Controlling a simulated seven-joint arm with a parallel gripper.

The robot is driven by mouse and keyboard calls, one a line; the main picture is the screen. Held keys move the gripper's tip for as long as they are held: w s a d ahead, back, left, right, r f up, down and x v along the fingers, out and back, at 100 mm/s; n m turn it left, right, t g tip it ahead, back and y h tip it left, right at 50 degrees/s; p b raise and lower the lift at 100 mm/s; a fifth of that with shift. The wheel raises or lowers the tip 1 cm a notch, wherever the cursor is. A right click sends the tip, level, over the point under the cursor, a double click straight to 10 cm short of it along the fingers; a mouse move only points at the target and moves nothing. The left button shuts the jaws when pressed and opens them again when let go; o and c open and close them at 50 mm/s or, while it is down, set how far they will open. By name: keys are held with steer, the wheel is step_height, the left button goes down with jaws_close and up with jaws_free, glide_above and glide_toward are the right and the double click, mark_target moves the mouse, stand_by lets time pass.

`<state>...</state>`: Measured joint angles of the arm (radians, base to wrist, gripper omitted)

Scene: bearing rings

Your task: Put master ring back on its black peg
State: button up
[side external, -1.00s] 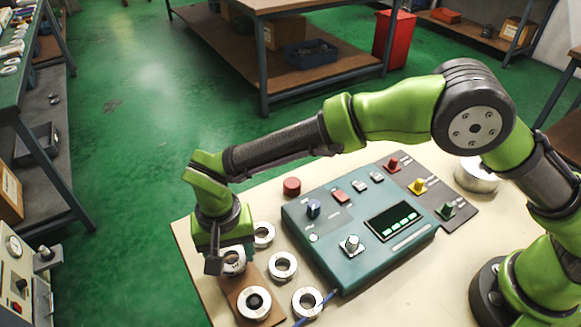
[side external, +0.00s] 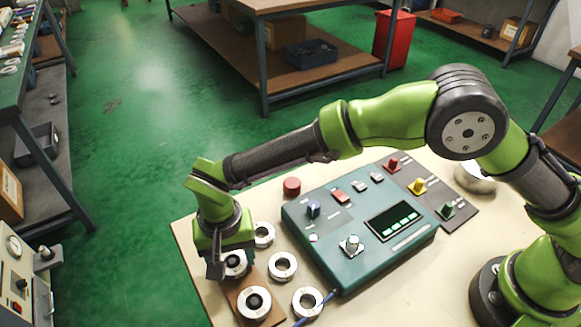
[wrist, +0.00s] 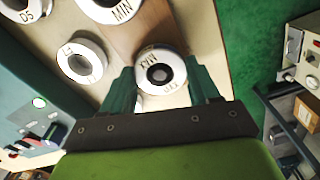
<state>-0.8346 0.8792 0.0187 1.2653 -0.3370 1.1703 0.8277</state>
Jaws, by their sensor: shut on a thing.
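The master ring (wrist: 143,84), a white ring whose upside-down label looks like MAX, is between the two fingers of my gripper (wrist: 160,88). My gripper is shut on it. The ring also shows under my gripper in the side view (side external: 241,270). A dark round black peg (wrist: 160,74) shows inside the ring's hole, so the ring appears to be around it. Whether the ring is fully down on the brown board (wrist: 148,32) I cannot tell. A second ring, marked MIN (wrist: 98,12), sits around its own peg on the same board.
Several loose rings lie on the pale table right of the board, among them one (side external: 283,266) and another (side external: 307,301) near a blue cable. A teal control box (side external: 340,262) and a red button (side external: 292,186) stand beyond. The table's left edge is close.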

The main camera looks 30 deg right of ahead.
stand_by(0.3)
steer(key=o, duration=1.3)
steer(key=shift+r, duration=3.8)
